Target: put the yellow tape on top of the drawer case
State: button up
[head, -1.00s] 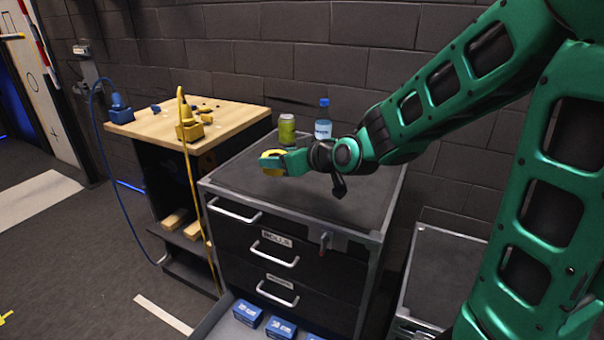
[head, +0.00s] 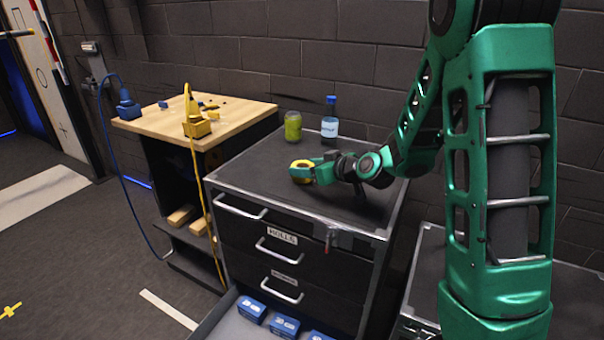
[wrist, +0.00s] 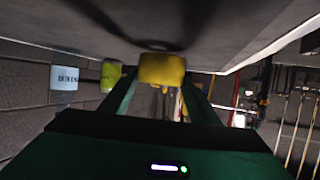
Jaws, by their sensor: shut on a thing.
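The yellow tape (head: 299,171) is a short roll at the tip of my gripper (head: 312,173). My gripper is shut on it, low over the dark top of the drawer case (head: 262,179). In the wrist view, the tape (wrist: 162,69) sits between the two green fingers, close to the grey surface and its dark shadow. I cannot tell whether the tape touches the top. The case has labelled drawers with silver handles, and a drawer low down is pulled open.
A green can (head: 293,126) and a blue-capped bottle (head: 330,120) stand at the back of the case top. Blue boxes (head: 251,309) lie in the open drawer. A wooden-topped bench (head: 170,125) with a yellow plug (head: 197,127) is at left. The front of the case top is clear.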

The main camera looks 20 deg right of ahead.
jog(key=shift+f, duration=0.65)
jog(key=shift+f, duration=0.15)
jog(key=o, duration=1.1)
